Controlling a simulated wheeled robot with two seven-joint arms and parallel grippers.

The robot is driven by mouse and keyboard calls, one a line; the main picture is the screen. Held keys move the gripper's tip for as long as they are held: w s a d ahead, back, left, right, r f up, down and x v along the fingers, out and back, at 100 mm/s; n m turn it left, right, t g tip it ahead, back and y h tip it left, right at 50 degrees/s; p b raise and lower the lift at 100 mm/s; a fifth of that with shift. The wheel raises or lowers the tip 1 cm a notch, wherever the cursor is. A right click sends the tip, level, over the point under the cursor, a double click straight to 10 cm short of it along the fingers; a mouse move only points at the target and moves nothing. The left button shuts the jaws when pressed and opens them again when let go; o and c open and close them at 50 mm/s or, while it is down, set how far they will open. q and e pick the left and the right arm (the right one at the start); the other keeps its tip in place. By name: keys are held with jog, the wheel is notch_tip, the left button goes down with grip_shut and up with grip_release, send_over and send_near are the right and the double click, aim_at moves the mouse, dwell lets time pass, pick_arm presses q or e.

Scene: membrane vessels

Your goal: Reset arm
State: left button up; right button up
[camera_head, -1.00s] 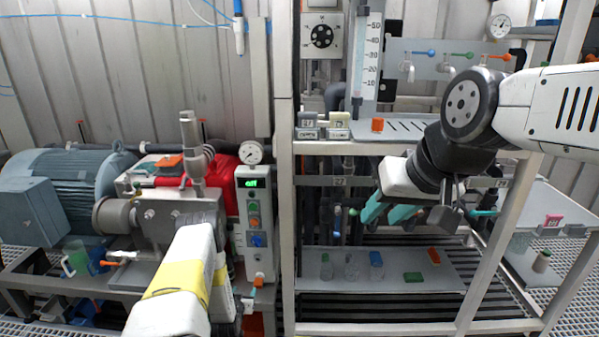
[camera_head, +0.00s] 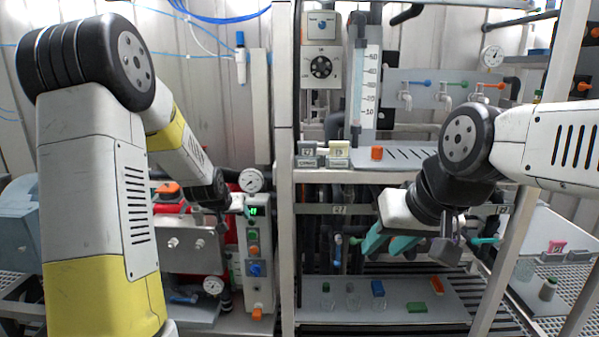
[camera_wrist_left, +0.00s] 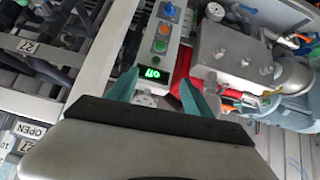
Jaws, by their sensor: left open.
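My left arm comes in from the left, and its gripper (camera_head: 222,212) is small and dark in front of the control box (camera_head: 255,250). In the left wrist view the two teal fingers of my left gripper (camera_wrist_left: 160,92) stand apart with nothing between them. The lit green display (camera_wrist_left: 152,73) of the box shows just beyond them. My right gripper (camera_head: 388,244) hangs in front of the shelf rack, its teal fingers apart and empty, above the lower shelf.
A gauge (camera_head: 251,180) stands beside my left wrist. The white rack post (camera_head: 285,190) divides pump side and shelves. The lower shelf (camera_head: 330,312) holds small bottles and coloured blocks. Valves with coloured handles (camera_head: 447,90) are at upper right.

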pick_arm(q)
jog(key=s+d+r+g, duration=0.1)
jog(key=s+d+r, duration=0.2)
jog(key=s+r, duration=1)
jog(key=s+d+g+h, duration=0.1)
jog(key=s+d+g, duration=0.1)
jog(key=s, duration=1.9)
jog(key=shift+s+d+r+m+h, duration=0.2)
jog(key=shift+d+r+m+h, duration=0.1)
jog(key=shift+r+m, duration=0.1)
